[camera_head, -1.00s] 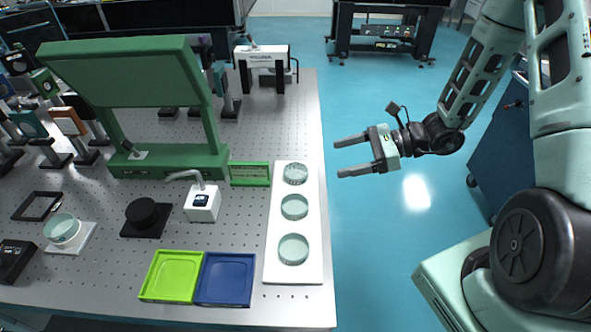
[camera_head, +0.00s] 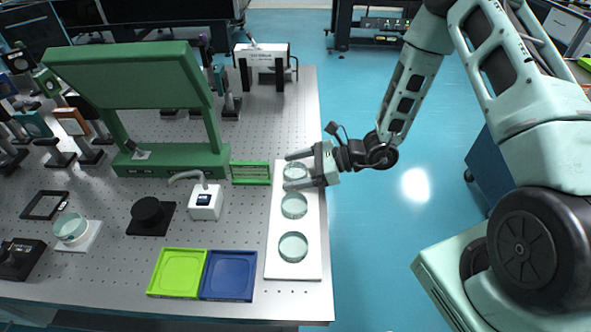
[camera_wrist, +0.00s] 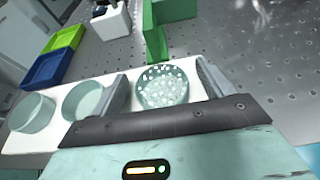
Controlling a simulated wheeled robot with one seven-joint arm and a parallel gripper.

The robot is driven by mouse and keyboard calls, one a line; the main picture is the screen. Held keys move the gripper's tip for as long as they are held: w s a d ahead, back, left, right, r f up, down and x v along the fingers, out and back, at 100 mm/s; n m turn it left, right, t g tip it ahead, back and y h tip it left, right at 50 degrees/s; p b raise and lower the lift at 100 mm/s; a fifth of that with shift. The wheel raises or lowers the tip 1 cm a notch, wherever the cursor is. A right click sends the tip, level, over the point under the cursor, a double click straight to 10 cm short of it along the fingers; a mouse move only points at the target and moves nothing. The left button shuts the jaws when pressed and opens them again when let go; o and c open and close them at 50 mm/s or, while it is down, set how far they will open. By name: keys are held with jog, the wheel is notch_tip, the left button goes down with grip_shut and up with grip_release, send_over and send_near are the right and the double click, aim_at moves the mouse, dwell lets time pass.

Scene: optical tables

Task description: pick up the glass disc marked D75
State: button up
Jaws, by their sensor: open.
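Three round glass discs stand in a row on a white board (camera_head: 271,268) along the right edge of the table. The far disc (camera_head: 294,171) looks speckled in the wrist view (camera_wrist: 162,85). The middle disc (camera_head: 294,205) and the near disc (camera_head: 293,247) look clear and pale green. I cannot read any marking, so I cannot tell which one is D75. My gripper (camera_head: 295,170) is open and empty, its fingers over the far disc. In the wrist view the fingers (camera_wrist: 160,92) lie on either side of that speckled disc.
A lime tray (camera_head: 178,272) and a blue tray (camera_head: 229,276) lie at the near edge.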

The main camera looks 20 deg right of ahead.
jog(key=c, duration=1.1)
jog(key=shift+c, duration=0.2)
